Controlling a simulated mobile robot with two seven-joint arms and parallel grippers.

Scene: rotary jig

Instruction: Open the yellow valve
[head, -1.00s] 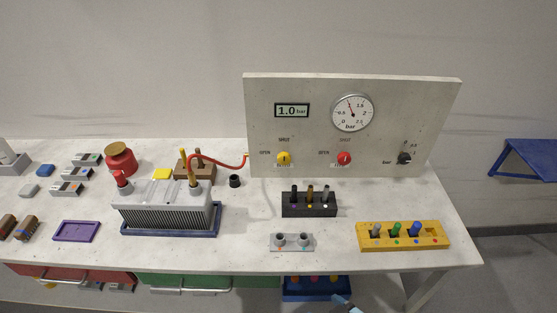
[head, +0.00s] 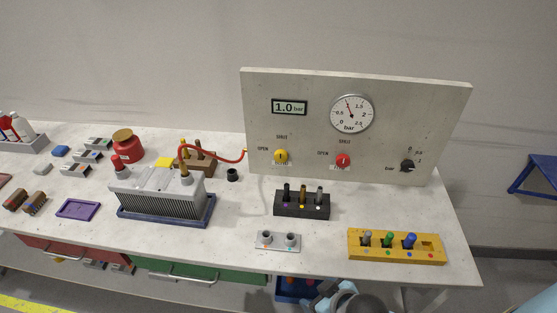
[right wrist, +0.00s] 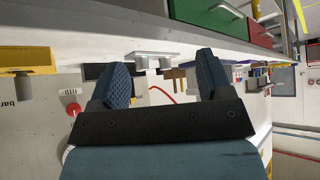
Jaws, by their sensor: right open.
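The yellow valve (head: 281,156) is a round knob on the lower left of the upright grey panel (head: 360,90). SHUT is printed above it and OPEN to its left; its marker is too small to read surely. My right gripper (head: 320,288) is at the bottom of the head view, low in front of the bench and well away from the valve. In the right wrist view the gripper (right wrist: 162,76) is open, with nothing between its fingers. That view looks upside down; I cannot make out the yellow valve in it. My left gripper is not in view.
A red valve (head: 343,160) and a black knob (head: 407,166) are also on the panel. A black holder (head: 302,210), a grey two-socket block (head: 278,243) and a yellow peg block (head: 397,259) stand before it. A red hose (head: 228,161) runs to the panel's left edge.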

